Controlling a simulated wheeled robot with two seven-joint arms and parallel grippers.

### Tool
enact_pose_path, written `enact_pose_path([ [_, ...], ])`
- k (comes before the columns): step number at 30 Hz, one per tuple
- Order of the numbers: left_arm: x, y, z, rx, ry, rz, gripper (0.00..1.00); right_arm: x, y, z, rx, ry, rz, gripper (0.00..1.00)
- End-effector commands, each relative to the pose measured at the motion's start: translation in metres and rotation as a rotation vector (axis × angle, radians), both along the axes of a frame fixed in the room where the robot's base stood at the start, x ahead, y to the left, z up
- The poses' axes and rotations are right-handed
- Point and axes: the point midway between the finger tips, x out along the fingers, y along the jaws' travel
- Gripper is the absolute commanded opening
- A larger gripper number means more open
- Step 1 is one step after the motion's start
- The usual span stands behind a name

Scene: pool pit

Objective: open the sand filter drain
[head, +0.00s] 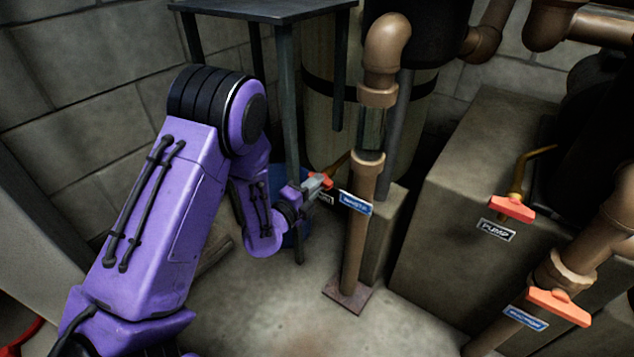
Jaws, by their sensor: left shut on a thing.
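My left arm comes in from the left, and its gripper (313,184) is shut on a small red valve handle (327,180). The handle is at the end of a thin brass drain pipe (340,161) low in front of the beige filter tank (318,118). The gripper covers much of the handle, so its exact angle is hard to tell. A small dark label (325,198) just below is partly hidden, with only its last letters showing. My right gripper is not in view.
A brown upright pipe (361,225) with a blue WASTE label (356,203) stands just right of the gripper. A dark metal table (262,10) stands behind. At right are red handles by the PUMP label (496,230) and on another pipe (558,307). The front floor is clear.

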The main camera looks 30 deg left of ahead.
Motion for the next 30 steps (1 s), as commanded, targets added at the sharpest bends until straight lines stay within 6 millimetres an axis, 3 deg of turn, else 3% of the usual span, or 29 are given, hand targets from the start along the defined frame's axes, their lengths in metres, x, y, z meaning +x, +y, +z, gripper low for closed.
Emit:
enact_pose_path([
  [4,0.0,0.001,0.004,-0.213,0.019,0.002,0.0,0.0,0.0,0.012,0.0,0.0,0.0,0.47],
  [18,0.0,0.001,0.004,-1.439,0.111,0.004,0.0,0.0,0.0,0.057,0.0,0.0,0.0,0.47],
  [22,0.0,0.0,0.001,-1.601,0.125,0.001,0.0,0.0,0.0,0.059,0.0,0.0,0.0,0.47],
  [28,0.0,0.0,0.0,-1.615,0.126,0.0,0.0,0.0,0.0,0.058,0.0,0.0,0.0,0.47],
  [29,0.0,0.0,0.0,-1.615,0.126,0.0,0.27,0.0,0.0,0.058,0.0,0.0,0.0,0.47],
  [30,0.0,0.0,0.0,-1.614,0.126,0.0,0.4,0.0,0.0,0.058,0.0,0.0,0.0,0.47],
])
